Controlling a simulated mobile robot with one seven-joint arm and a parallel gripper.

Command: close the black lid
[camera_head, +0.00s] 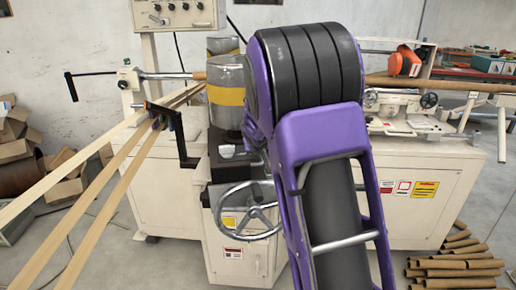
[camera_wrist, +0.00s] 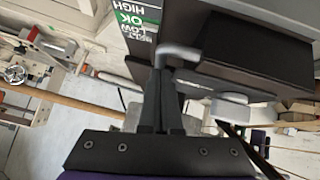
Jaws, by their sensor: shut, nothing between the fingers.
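In the wrist view my gripper (camera_wrist: 160,78) points up the picture, its two dark fingers together and empty. A grey bent handle (camera_wrist: 180,54) is right at the fingertips; I cannot tell whether they touch. Beyond and to the right is a dark, box-like part with a broad flat black face (camera_wrist: 258,52), which seems to be the black lid; its hinge and how far it stands open are unclear. In the head view my purple arm covers the gripper and much of the machine's middle. A black part (camera_head: 230,152) shows left of the arm.
A green and white HIGH/OK/LOW label (camera_wrist: 138,30) sits beside the dark part. The head view shows a spoked handwheel (camera_head: 247,210), a grey cylinder with a yellow band (camera_head: 228,94), long paper strips (camera_head: 82,160) at left and cardboard tubes (camera_head: 455,265) at lower right.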

